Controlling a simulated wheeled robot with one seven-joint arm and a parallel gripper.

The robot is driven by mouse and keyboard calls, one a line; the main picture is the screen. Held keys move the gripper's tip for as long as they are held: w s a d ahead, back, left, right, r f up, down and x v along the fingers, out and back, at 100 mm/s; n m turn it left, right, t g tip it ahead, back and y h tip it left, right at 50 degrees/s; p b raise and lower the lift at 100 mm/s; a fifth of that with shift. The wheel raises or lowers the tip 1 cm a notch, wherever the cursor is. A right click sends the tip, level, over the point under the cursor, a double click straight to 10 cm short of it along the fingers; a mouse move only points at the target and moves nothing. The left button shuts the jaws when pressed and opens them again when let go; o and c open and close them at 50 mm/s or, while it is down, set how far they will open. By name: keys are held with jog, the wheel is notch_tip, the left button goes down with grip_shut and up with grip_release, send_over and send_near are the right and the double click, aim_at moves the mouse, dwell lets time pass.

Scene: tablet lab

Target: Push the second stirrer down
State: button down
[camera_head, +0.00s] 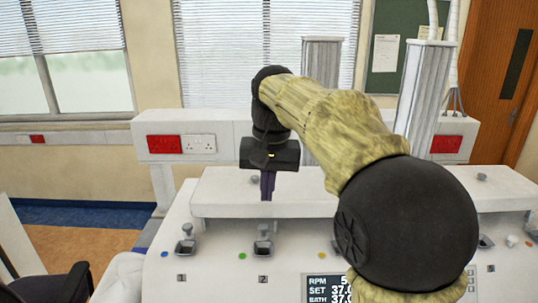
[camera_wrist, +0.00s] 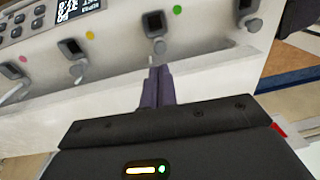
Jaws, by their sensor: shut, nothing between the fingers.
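The white bench unit (camera_head: 215,262) carries a row of small grey stirrer levers in dark slots. The second stirrer (camera_head: 263,241) stands above the label "2", beside a green dot. It also shows in the wrist view (camera_wrist: 159,47), just beyond my fingertips. My gripper (camera_head: 267,197) points down above and behind it, over the raised white shelf. In the wrist view, the purple fingers of my gripper (camera_wrist: 160,72) are together and empty. A gap seems to lie between the fingertips and the lever; its exact size is unclear.
The first stirrer (camera_head: 186,241) stands to the left, by label "1". My arm covers part of the unit to the right. A display (camera_head: 328,289) is on the front panel. Grey columns (camera_head: 423,90) rise behind. A black chair (camera_head: 50,285) is at lower left.

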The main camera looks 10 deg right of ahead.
notch_tip(320, 180, up, 7)
jog(key=shift+s+d+f, duration=0.2)
jog(key=shift+s, duration=0.05)
jog(key=shift+w, duration=0.1)
dwell(0.3)
